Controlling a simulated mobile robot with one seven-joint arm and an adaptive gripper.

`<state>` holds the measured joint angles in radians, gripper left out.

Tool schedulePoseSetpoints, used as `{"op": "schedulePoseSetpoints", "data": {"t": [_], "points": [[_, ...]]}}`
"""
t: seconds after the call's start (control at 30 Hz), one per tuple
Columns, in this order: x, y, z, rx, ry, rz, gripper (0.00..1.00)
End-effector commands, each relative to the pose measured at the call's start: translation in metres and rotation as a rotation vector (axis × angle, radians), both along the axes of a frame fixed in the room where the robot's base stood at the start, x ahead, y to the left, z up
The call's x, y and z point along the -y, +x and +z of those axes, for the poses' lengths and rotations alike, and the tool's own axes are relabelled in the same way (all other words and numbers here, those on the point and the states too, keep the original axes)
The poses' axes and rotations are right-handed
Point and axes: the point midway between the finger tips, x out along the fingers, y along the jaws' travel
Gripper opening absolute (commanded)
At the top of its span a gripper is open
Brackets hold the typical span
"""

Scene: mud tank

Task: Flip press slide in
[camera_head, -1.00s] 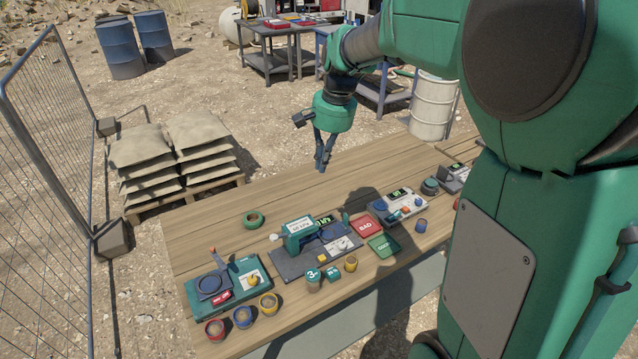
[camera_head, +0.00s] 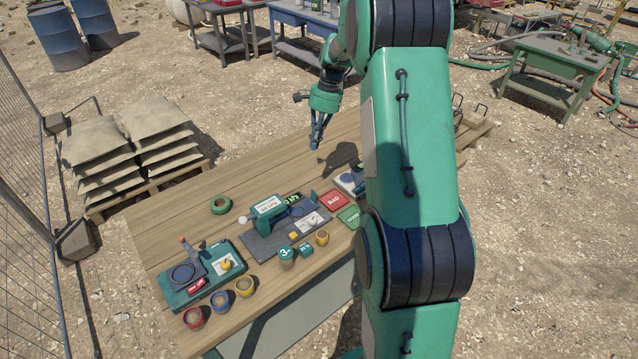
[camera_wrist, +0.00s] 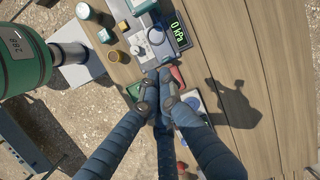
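The press (camera_head: 268,206) stands mid-table in the head view, with a teal head, a dark flat base (camera_head: 262,246) and a green-lit display (camera_head: 292,198). A white ball knob (camera_head: 243,220) shows at its left and an upright blue-grey part at its right. I cannot tell which part is the slide or how far in it sits. In the wrist view the display (camera_wrist: 179,30) reads 0 kPa. My gripper (camera_head: 315,147) hangs above the table's back area, beyond and right of the press, apart from it. Its fingertips (camera_wrist: 160,75) meet in the wrist view, with nothing seen between them.
A teal device with a lever (camera_head: 200,275) and several small cups (camera_head: 244,287) lie left and in front. A green ring (camera_head: 221,205), a red tray (camera_head: 335,200) and a green tray (camera_head: 349,216) are nearby. My arm hides the table's right end. The back-left planks are bare.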

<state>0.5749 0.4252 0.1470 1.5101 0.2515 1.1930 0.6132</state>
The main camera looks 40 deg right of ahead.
Motion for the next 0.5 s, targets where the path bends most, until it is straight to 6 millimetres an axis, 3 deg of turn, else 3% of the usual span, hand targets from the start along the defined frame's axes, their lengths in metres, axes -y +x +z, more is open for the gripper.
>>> {"op": "schedulePoseSetpoints", "data": {"t": [0.3,0.5], "points": [[0.058,0.009,-0.062,-0.063,0.067,-0.141,0.0],[0.085,0.009,-0.094,-0.093,0.101,-0.212,0.0]]}}
